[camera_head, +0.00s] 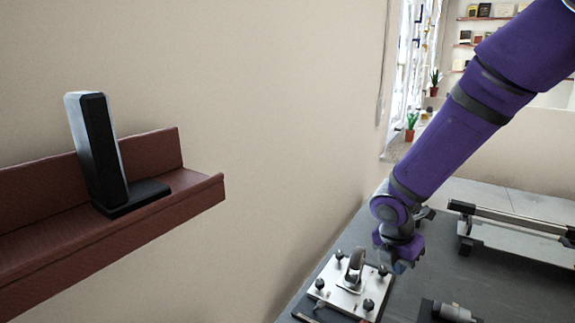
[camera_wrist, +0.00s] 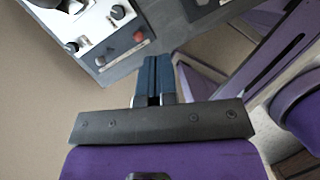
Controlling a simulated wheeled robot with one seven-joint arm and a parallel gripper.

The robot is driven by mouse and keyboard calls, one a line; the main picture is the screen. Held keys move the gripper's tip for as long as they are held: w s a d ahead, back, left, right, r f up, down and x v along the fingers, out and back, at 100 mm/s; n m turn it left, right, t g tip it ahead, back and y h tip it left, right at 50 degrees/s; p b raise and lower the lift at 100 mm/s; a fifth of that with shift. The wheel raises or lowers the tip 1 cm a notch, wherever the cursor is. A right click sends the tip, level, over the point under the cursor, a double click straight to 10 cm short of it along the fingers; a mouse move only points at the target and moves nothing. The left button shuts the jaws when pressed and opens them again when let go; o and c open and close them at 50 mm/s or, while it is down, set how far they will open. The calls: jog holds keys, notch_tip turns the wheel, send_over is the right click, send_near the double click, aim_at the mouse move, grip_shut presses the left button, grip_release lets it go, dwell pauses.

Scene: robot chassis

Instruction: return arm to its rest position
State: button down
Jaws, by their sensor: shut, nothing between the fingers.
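My purple arm comes in from the upper right in the head view and bends down at its wrist over the grey work surface. My gripper (camera_wrist: 153,62) shows in the wrist view with its two dark fingers together and nothing between them. In the head view the wrist end hangs just right of a metal plate with black knobs (camera_head: 338,291), and the fingertips are hard to make out there. The plate also shows at the top left of the wrist view (camera_wrist: 92,22), with a red knob near its edge.
A dark speaker (camera_head: 108,150) stands on a reddish-brown wall shelf (camera_head: 160,212) at left. The grey work surface (camera_head: 437,270) carries a small cylindrical device (camera_head: 455,312) and a rail-like frame (camera_head: 515,236) at right. Potted plants (camera_head: 411,127) stand by the window.

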jog(key=s+d+r+m+t, duration=0.1)
jog(key=s+d+r+m, duration=0.1)
jog(key=s+r+m, duration=0.4)
jog(key=s+d+r+m+t, duration=0.1)
jog(key=s+d+r+m, duration=0.1)
jog(key=r+m, duration=0.65)
jog(key=s+r+m+t+y, duration=0.2)
jog(key=s+r+m+y, duration=0.1)
jog(key=s+r+m, duration=0.6)
jog(key=shift+s+d+r+m, duration=0.15)
jog(key=shift+s+d+m, duration=0.3)
jog(key=shift+s+m, duration=1.15)
jog(key=shift+s+n, duration=0.5)
jog(key=shift+n, duration=0.05)
